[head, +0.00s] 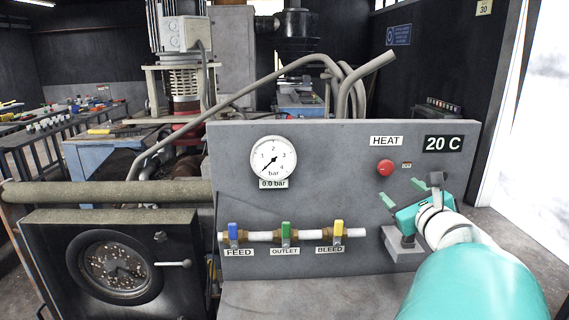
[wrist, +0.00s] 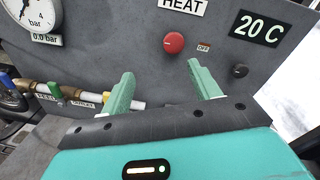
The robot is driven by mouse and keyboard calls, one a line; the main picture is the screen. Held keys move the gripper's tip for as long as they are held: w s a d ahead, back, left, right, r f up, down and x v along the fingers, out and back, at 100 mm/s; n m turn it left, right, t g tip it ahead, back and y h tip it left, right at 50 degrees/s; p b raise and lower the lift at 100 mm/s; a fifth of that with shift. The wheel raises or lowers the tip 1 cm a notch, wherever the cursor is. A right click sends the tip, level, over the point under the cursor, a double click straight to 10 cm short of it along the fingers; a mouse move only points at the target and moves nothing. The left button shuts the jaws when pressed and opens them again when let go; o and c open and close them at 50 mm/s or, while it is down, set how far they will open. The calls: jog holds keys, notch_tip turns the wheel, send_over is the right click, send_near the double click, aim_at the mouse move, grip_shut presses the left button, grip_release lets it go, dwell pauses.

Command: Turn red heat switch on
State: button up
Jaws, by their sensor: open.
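The round red heat switch (head: 385,168) is on the grey panel under the HEAT label (head: 386,141). A small OFF label (head: 407,165) is just to its right. In the wrist view the red switch (wrist: 174,43) shows beyond and between the fingertips, unobstructed. My gripper (head: 402,192) is in front of the panel, just below and right of the switch in the head view. In the wrist view my gripper (wrist: 160,72) has its two green fingers wide apart with nothing between them. No contact with the switch shows.
A 20 C display (head: 443,144) is at the upper right. A dark knob (wrist: 239,71) lies right of the fingers. A gauge (head: 273,157) reads 0.0 bar. Feed (head: 233,234), outlet (head: 286,234) and bleed (head: 338,232) valves line a pipe lower left.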

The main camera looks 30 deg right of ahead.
aim_at(387, 168)
jog(key=shift+m+h, duration=0.6)
jog(key=shift+m, duration=0.3)
jog(key=x, duration=0.4)
jog(key=d+x, duration=0.1)
jog(key=x, duration=0.3)
jog(key=s+x, duration=0.1)
jog(key=x, duration=0.4)
jog(key=shift+w+d, duration=0.15)
jog(key=shift+d, duration=0.25)
jog(key=c, duration=1)
